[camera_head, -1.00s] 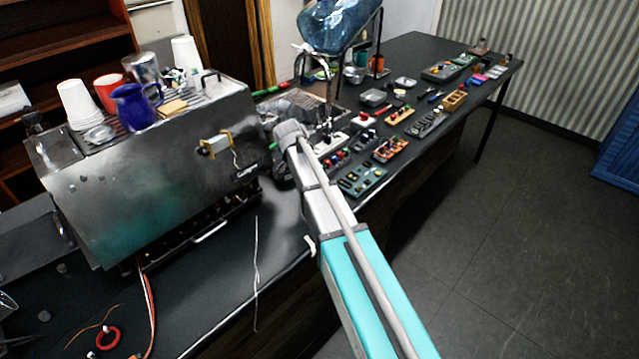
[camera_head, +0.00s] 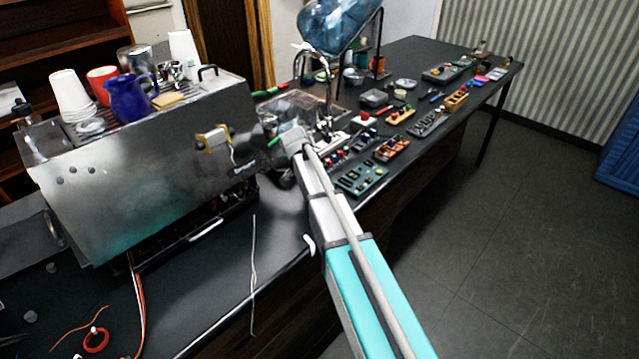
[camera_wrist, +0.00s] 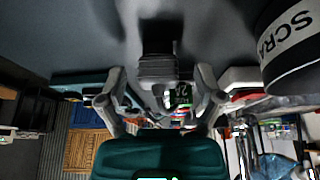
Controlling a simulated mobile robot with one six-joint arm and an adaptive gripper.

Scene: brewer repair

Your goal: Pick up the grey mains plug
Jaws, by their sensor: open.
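In the wrist view a dark grey ridged block, seemingly the grey mains plug (camera_wrist: 158,70), lies on the dark bench top. A narrower dark part extends from its far side. My gripper (camera_wrist: 160,84) is open, with one finger to each side of the block. A gap shows on both sides, so neither finger appears to touch it. In the head view my arm reaches to the bench beside the steel machine. The plug cannot be made out there, and my fingers are mostly hidden behind my arm.
A dark bin with a white label reading "SCRA" (camera_wrist: 288,40) stands close on the right in the wrist view. In the head view the steel brewer (camera_head: 140,165) is left of my arm.

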